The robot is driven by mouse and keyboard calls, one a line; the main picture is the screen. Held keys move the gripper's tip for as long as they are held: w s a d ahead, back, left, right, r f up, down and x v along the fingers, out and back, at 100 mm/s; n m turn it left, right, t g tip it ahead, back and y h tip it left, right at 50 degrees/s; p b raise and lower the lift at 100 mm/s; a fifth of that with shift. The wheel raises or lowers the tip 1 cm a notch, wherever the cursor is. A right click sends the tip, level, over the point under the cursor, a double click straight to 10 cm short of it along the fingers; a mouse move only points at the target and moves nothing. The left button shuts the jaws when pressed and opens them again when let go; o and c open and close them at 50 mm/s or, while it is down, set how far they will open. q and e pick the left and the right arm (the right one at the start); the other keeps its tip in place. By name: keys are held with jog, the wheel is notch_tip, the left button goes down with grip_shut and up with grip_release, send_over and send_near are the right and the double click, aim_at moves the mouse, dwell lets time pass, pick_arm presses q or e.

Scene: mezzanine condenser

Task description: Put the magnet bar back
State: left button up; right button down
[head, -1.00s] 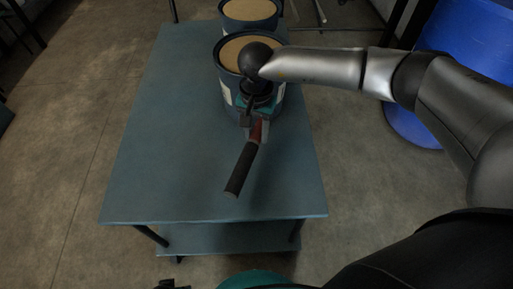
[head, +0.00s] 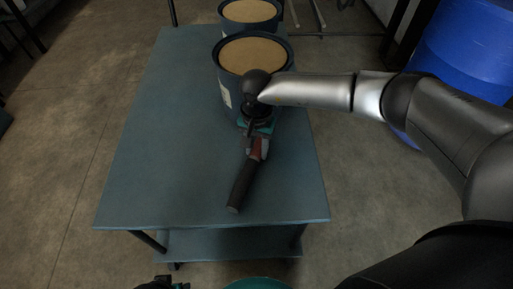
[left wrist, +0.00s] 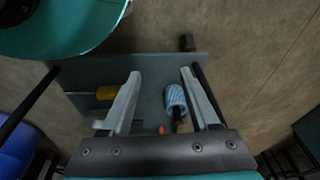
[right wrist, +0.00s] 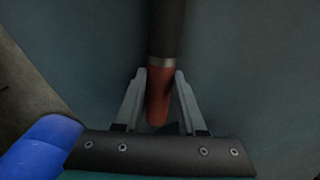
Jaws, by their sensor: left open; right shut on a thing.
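The magnet bar has a long dark rod (head: 241,187) and a red grip (head: 255,150). My right gripper (head: 257,147) is shut on the red grip. In the right wrist view the red grip (right wrist: 158,95) sits between the fingers (right wrist: 160,74), and the dark rod (right wrist: 166,28) runs away from them. In the head view the rod points toward the near edge of the blue-grey table (head: 170,130). I cannot tell whether it touches the table top. My left gripper (left wrist: 161,73) is open and empty in the left wrist view.
Two dark blue drums with tan contents (head: 253,54) (head: 249,11) stand at the table's far end. A blue barrel (head: 465,60) stands right. The left wrist view shows a blue-white roll (left wrist: 176,99) and a yellow object (left wrist: 106,92) on a shelf. The table's left side is clear.

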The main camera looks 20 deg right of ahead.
jog(key=shift+f, duration=0.1)
jog(key=c, duration=0.5)
grip_release()
pick_arm(q)
jog(key=shift+w+r, duration=0.15)
jog(key=shift+r, duration=0.1)
jog(key=s+a+f+p, duration=0.4)
jog(key=s+f, duration=0.1)
jog(key=f, duration=0.1)
jog(key=shift+f, duration=0.4)
pick_arm(e)
notch_tip(320, 180, up, 12)
